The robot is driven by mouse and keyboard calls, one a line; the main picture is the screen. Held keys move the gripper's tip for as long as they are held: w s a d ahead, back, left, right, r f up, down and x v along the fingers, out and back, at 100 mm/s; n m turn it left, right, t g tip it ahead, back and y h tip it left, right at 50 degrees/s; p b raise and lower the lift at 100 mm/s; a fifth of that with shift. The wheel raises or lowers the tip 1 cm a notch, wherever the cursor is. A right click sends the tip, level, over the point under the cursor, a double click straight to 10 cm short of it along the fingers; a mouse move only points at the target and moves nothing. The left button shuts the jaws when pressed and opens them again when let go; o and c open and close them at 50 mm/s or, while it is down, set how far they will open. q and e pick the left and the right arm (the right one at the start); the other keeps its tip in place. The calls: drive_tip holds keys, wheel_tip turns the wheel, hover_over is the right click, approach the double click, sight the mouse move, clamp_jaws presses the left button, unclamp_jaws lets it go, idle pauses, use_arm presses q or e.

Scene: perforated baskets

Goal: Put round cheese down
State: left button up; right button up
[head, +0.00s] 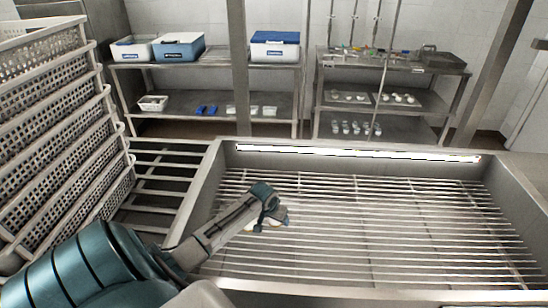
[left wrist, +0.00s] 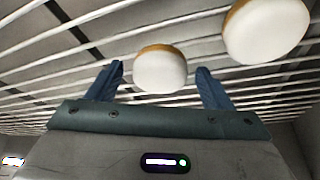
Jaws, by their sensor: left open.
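My left gripper (head: 266,208) is low over the slatted metal rack inside the sink-like basin (head: 390,225). In the left wrist view its two blue fingers (left wrist: 160,72) are apart. A round cheese (left wrist: 160,74), white with a tan rind, shows between the fingertips, with a gap on each side. A second round cheese (left wrist: 265,30) lies apart from it, past the right finger. In the head view a pale bit of cheese (head: 281,215) shows beside the gripper, and the rest is hidden by it. My right gripper is not in view.
A tall stack of perforated white baskets (head: 60,120) stands at the left, beside a slatted metal shelf (head: 160,180). Steel shelves (head: 205,92) with boxes and small items stand at the back. The rack's right part is clear.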

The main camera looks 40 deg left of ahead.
use_arm(q)
drive_tip(key=v, duration=1.2)
drive_tip(key=shift+b, duration=0.45)
